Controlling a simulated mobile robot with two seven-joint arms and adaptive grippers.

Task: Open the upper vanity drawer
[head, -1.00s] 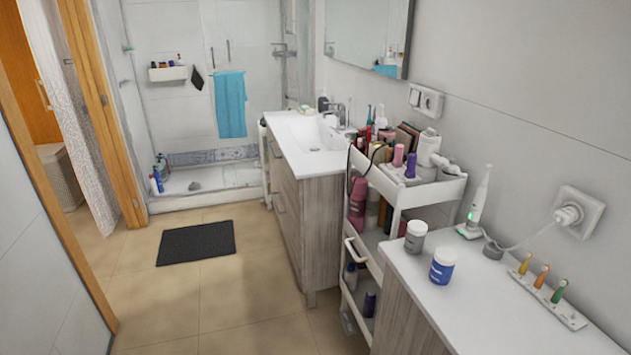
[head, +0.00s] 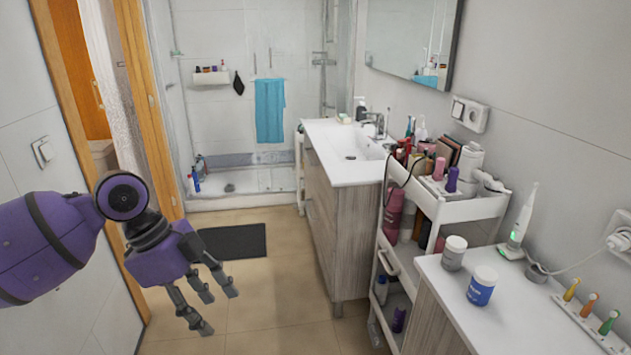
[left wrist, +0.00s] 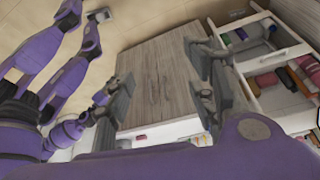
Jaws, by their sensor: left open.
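The vanity (head: 336,225) has a grey wood body and a white basin top. In the head view its drawer fronts face left and show at a steep slant. The upper drawer (head: 311,165) looks shut, with a pale handle on its front. My left gripper (head: 219,310) is open and empty, in front of and to the left of the vanity, well apart from the drawer. In the left wrist view my open fingers (left wrist: 160,62) frame a grey wood surface below, without visible contact. My right gripper is not identifiable in either view.
A white cart (head: 448,208) crowded with toiletries stands beside the vanity. A nearer white counter (head: 520,310) holds two jars and a charging toothbrush. A dark mat (head: 232,241) lies on the tiled floor. The floor left of the vanity is otherwise clear.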

